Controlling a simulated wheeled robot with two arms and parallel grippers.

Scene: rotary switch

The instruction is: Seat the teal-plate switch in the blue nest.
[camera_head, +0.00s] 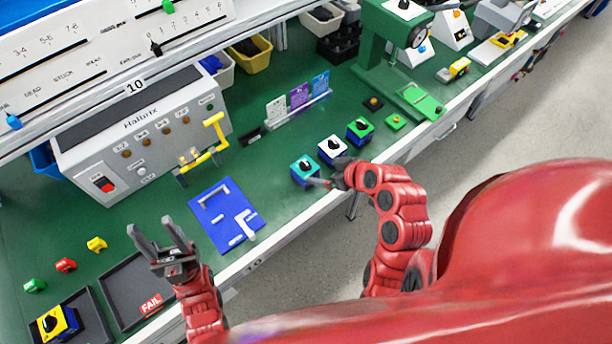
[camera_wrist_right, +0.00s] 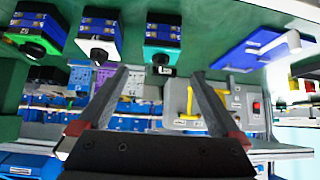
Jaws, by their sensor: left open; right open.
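The teal-plate switch (camera_head: 304,168), a blue body with a teal top and black knob, stands on the green bench. It also shows in the right wrist view (camera_wrist_right: 163,32). My right gripper (camera_head: 322,174) is open beside its front right side. In the right wrist view the fingers (camera_wrist_right: 158,74) point towards the switch with nothing between them; contact cannot be told. The blue nest (camera_head: 212,220), a flat blue plate with white L-shaped corner pieces, lies to the left of the switch and is empty. My left gripper (camera_head: 150,228) is open and empty, left of the nest.
A white-plate switch (camera_head: 332,147) and a green-plate switch (camera_head: 360,129) stand right of the teal one. The grey Halbrix tester (camera_head: 140,130) with its yellow handle is behind the nest. A dark FAIL tray (camera_head: 128,288) lies front left. The bench's front edge is close to the switches.

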